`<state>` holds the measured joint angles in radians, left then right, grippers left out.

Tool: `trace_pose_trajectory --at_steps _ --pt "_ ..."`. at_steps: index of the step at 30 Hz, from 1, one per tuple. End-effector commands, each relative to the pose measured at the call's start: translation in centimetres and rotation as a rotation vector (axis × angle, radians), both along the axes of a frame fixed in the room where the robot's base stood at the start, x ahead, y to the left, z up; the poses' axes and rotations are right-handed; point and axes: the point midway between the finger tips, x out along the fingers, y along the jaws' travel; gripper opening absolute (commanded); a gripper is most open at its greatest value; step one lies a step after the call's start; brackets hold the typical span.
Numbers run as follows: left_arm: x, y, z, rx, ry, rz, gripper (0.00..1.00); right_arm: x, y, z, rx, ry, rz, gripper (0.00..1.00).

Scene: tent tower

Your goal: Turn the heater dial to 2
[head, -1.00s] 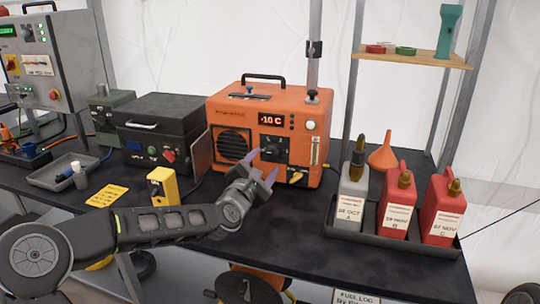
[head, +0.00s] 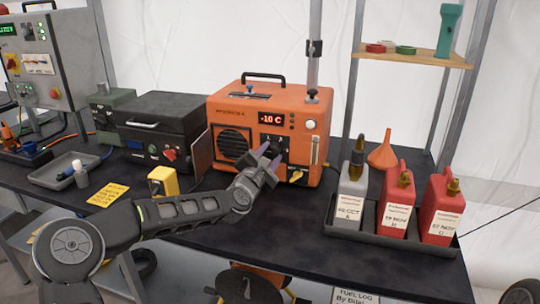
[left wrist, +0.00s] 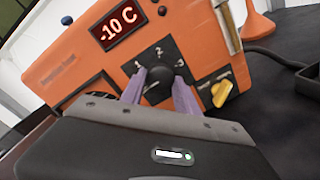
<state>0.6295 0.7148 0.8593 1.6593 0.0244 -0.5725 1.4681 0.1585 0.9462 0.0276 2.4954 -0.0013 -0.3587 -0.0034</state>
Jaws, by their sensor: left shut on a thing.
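The orange heater (head: 228,117) stands on the dark table and its red display reads -10 C. Its black dial (left wrist: 158,84) sits on a dark plate with numbers around it; 1, 2 and 3 are readable in the left wrist view. My left gripper (head: 268,162) reaches the heater's front from below. In the left wrist view its purple fingers (left wrist: 160,88) are on both sides of the dial and shut on it. The dial's pointer is hard to make out. A yellow knob (left wrist: 221,93) is right of the dial plate. My right gripper is not in view.
Fuel bottles stand in a black tray (head: 375,240) at the right.

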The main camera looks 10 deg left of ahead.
Motion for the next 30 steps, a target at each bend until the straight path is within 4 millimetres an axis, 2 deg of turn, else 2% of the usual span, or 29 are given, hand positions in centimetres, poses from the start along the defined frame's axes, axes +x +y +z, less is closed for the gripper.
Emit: trace_pose_trajectory --at_steps 2,12,23,30 --pt "0.0 0.0 0.0 0.000 0.000 0.000 0.27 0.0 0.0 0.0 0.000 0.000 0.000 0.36" --pt "0.0 0.0 0.0 0.000 0.001 -0.001 0.00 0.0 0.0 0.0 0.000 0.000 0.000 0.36" --pt "0.0 -0.1 0.0 0.029 -0.003 -0.001 0.00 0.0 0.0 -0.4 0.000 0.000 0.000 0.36" --pt "0.0 -0.1 -0.1 0.131 -0.010 -0.002 0.00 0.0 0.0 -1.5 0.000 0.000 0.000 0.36"
